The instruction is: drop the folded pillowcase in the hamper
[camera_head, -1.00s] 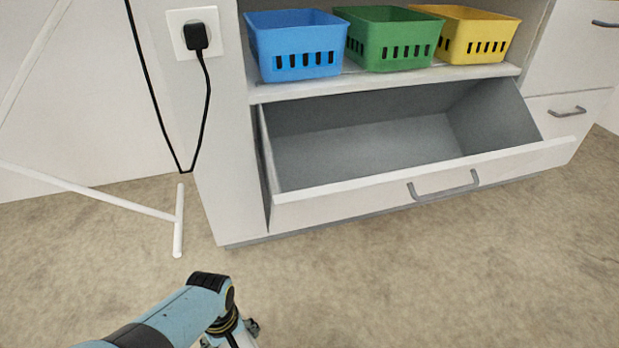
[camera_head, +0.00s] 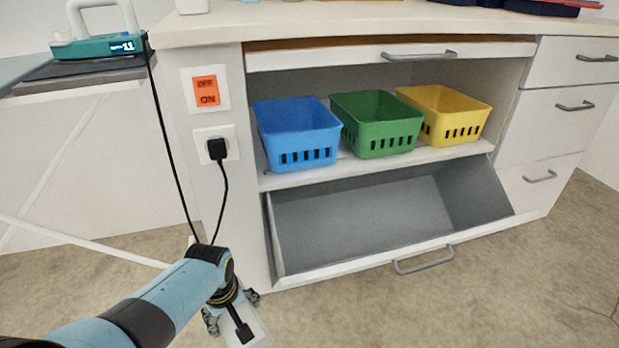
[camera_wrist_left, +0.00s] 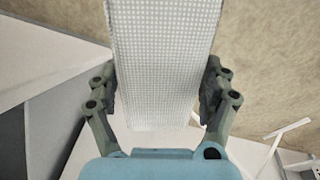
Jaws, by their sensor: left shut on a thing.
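My left gripper (camera_head: 232,312) is low in the head view, in front of the cabinet's left end. It is shut on the folded pillowcase, a pale cloth with a fine grid pattern, which fills the upper middle of the left wrist view (camera_wrist_left: 163,50) between the two fingers. In the head view only a pale bit of it (camera_head: 262,333) shows below the gripper. The hamper (camera_head: 350,264) is a tilt-out bin low in the cabinet, tipped open, with a grey, empty-looking inside. The gripper is left of and nearer than the hamper. My right gripper is out of view.
Blue (camera_head: 298,135), green (camera_head: 378,125) and yellow (camera_head: 445,115) baskets stand on the shelf above the hamper. A black cord hangs from the ironing board (camera_head: 75,75) side, and a plug (camera_head: 217,148) sits in the cabinet's left panel. The floor in front is clear.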

